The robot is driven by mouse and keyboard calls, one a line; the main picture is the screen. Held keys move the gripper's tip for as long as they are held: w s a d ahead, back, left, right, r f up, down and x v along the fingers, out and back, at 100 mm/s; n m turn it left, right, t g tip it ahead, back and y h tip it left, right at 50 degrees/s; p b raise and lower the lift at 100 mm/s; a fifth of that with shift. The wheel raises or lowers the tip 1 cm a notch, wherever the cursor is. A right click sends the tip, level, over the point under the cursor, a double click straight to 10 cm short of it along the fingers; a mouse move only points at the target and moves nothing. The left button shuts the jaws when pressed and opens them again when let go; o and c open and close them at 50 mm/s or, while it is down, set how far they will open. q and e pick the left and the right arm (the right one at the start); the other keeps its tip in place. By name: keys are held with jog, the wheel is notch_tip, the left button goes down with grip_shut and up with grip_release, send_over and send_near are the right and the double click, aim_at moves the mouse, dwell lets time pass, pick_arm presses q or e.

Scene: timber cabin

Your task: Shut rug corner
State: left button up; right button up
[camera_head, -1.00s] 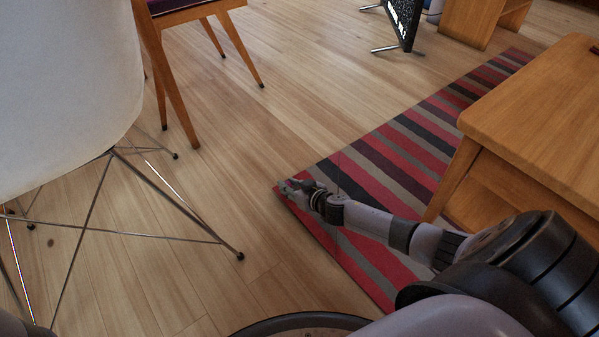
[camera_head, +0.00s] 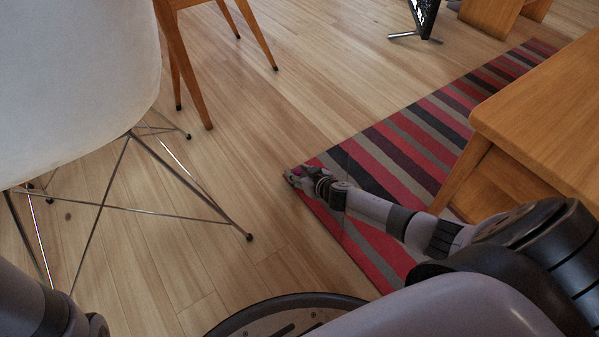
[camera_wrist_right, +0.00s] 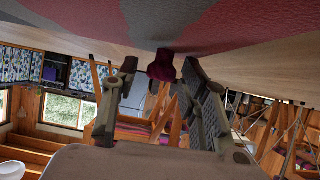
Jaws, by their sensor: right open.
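The rug (camera_head: 398,150), striped in red, grey and black, lies on the wooden floor right of centre in the head view. My right gripper (camera_head: 294,176) is low at its near left corner, with the arm reaching over the rug. In the right wrist view the floor is at the top, and the rug (camera_wrist_right: 215,22) shows there in red and grey. A dark red rug corner piece (camera_wrist_right: 163,66) sticks out from the rug between the open fingers of my right gripper (camera_wrist_right: 160,78). I cannot tell whether either finger touches it. My left gripper is out of view.
A white chair (camera_head: 75,75) with thin metal legs stands at left. A wooden chair's legs (camera_head: 190,75) are behind it. A wooden table (camera_head: 545,110) stands over the rug's right side. Bare floor (camera_head: 320,85) lies between.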

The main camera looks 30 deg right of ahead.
jog(key=shift+s, duration=0.1)
jog(key=v, duration=1.1)
jog(key=shift+s+d+r, duration=0.1)
jog(key=shift+s+r, duration=0.15)
jog(key=shift+s, duration=0.1)
